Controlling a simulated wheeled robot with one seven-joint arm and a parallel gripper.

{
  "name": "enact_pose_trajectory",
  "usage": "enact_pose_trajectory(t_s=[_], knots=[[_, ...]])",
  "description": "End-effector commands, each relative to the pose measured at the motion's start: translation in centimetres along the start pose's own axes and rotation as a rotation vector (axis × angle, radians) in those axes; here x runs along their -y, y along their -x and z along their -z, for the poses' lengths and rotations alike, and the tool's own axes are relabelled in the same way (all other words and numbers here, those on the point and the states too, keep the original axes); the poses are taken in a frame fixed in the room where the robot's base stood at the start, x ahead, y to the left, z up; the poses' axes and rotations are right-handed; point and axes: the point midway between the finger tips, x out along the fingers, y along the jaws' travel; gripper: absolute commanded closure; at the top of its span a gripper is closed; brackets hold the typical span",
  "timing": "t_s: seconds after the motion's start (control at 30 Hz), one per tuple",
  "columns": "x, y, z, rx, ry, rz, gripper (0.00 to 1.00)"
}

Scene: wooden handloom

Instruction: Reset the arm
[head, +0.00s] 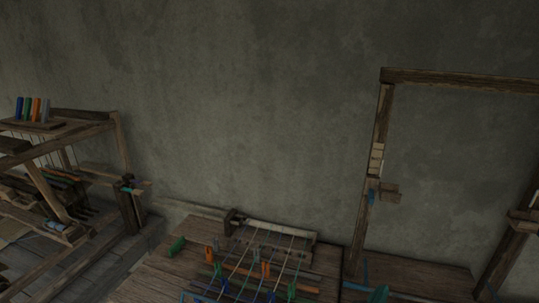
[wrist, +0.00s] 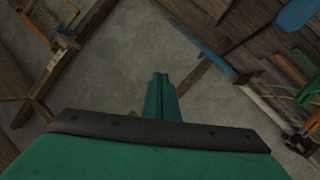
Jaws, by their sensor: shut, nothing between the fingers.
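My gripper (wrist: 160,82) shows in the wrist view. Its two green fingers are together, pointing away from the camera over grey floor, with nothing between them. The green hand body with a dark band fills the bottom of that view. I cannot make out my gripper for certain in the head view; a small green shape at the bottom edge, right of the middle, is too cut off to tell.
A low wooden bench (head: 195,247) with strung coloured threads and pegs stands at bottom centre. A wooden loom (head: 128,170) stands at left, with coloured spools (head: 32,109) on top. A tall wooden frame (head: 383,125) stands at right. The wall behind is bare.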

Motion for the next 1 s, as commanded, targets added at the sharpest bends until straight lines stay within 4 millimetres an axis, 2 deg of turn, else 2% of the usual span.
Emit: enact_pose_trajectory(t_s=[0.27,0.57,0.77,1.0], knots=[[1.5,1.8,-1.4,-0.171,0.127,0.000,1.00],[5.7,5.6,-5.3,-0.313,0.192,0.106,1.00],[8.8,9.5,-9.2,-0.368,0.186,0.217,1.00],[12.1,15.6,-14.5,-0.390,0.119,0.369,1.00]])
